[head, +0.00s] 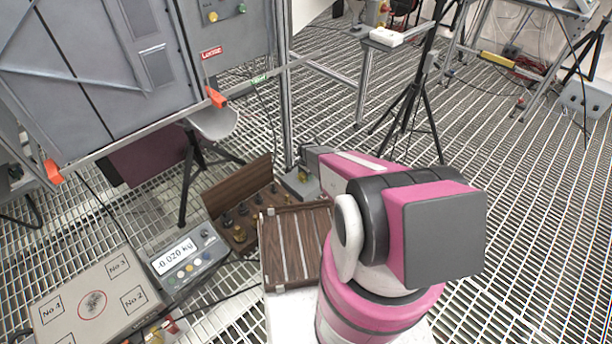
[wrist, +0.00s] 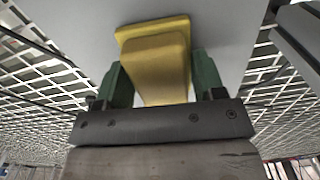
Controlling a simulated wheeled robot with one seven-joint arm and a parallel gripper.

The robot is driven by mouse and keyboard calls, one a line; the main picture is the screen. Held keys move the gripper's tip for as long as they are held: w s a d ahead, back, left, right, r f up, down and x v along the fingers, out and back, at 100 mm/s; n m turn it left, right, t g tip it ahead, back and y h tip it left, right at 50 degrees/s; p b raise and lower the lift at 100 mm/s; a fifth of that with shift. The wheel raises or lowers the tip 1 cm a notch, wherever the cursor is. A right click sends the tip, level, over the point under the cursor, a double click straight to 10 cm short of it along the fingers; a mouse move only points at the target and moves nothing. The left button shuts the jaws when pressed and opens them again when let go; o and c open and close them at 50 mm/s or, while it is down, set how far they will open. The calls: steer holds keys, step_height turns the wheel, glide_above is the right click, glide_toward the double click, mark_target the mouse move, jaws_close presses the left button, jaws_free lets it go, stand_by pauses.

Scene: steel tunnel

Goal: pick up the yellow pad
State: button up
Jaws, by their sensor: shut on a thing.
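The yellow pad (wrist: 155,58) shows in the wrist view, between the green fingers of my gripper (wrist: 163,80). The fingers are shut on its sides, one on the left and one on the right. A plain grey surface lies right behind the pad; I cannot tell whether the pad touches it. In the head view I cannot make out the pad, and my arm covers much of the right middle.
In the head view, a scale display (head: 177,255) and a flat weighing platform (head: 75,318) stand at lower left. A wooden weight box (head: 232,192) and a slatted wooden case (head: 298,243) lie left of my arm. A black tripod (head: 412,95) stands behind. Grating floor is open at right.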

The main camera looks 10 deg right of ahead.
steer(key=shift+r, duration=0.65)
step_height(320, 180, up, 3)
steer(key=shift+f, duration=0.2)
steer(key=s+a+r, duration=0.6)
steer(key=a+r, duration=0.1)
steer(key=a, duration=0.2)
steer(key=shift+s+a, duration=0.3)
steer(key=shift+o, duration=0.3)
